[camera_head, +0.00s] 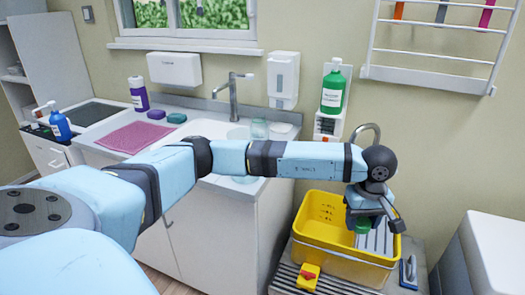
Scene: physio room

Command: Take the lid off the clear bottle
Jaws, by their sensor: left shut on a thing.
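My left arm reaches across the picture to the right, and my left gripper (376,213) hangs over the yellow tub. It is shut on a small round green thing (362,225) that looks like a lid; no bottle shows under it. I cannot tell which of these is the clear bottle. My right gripper is not in view.
The yellow tub (312,240) stands on a slatted grey stand, with a red-and-yellow block (308,276) in front. A green bottle (333,88) sits in a wall holder. A purple bottle (139,94) and a pink mat (136,137) are on the counter. A white box (492,255) stands at right.

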